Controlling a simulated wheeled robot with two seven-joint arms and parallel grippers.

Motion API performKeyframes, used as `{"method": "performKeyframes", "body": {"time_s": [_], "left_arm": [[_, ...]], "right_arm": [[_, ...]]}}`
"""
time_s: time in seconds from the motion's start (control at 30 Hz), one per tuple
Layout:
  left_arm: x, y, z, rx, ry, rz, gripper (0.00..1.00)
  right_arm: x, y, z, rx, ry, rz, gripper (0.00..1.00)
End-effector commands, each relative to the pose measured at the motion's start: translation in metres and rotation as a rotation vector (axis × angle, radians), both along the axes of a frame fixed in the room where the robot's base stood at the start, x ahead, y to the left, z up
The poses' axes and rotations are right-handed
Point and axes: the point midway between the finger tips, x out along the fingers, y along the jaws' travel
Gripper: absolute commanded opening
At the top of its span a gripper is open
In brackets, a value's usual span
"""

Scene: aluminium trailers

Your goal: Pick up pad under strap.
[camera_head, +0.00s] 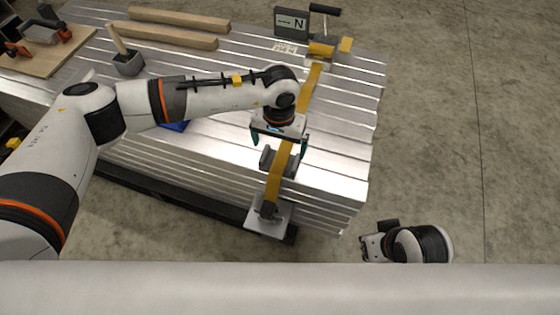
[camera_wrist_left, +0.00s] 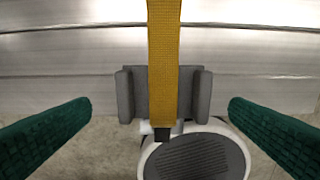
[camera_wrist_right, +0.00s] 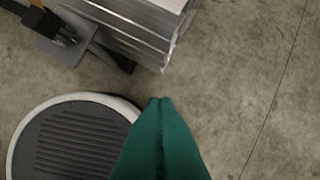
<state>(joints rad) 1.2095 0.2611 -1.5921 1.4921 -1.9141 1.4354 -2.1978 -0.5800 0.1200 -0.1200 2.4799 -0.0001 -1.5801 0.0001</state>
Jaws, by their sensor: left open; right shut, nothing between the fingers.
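The grey pad (camera_head: 267,158) sits at the front edge of the aluminium stack, with the yellow strap (camera_head: 277,177) running over its middle. In the left wrist view the pad (camera_wrist_left: 204,96) shows on both sides of the strap (camera_wrist_left: 164,60); its middle is hidden under the strap. My left gripper (camera_head: 279,148) is open above the pad. In its wrist view the green fingers (camera_wrist_left: 160,112) stand apart on either side of the pad, not touching it. My right gripper (camera_wrist_right: 160,100) is shut and empty, over the floor right of the stack.
The aluminium stack (camera_head: 335,150) lies under the strap. A yellow ratchet (camera_head: 322,48) and a dark sign with an N (camera_head: 291,23) are at its far end. Wooden beams (camera_head: 165,35) and a mallet (camera_head: 127,60) lie on top. The floor at right is clear.

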Motion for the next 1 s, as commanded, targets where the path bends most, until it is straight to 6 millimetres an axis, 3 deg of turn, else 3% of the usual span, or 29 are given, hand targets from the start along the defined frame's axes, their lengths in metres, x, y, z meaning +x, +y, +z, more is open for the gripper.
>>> {"method": "performKeyframes", "body": {"time_s": [0.23,0.4,0.5,0.77,1.0], "left_arm": [[-0.002,-0.001,-0.016,-0.002,0.003,0.000,1.00],[-0.005,-0.003,-0.042,-0.002,0.004,0.001,1.00],[-0.005,-0.003,-0.055,-0.003,0.003,0.002,1.00],[-0.004,-0.003,-0.058,-0.003,0.000,0.000,1.00],[-0.004,-0.003,-0.058,-0.004,0.000,0.001,0.67]], "right_arm": [[0.000,0.000,-0.003,0.000,0.000,0.000,0.00],[0.000,0.000,-0.008,0.000,0.001,0.000,0.00],[0.013,0.004,-0.006,0.013,-0.065,0.005,0.00],[0.017,0.005,-0.004,0.018,-0.088,0.007,0.00],[0.017,0.005,-0.004,0.018,-0.087,0.007,0.00]]}}
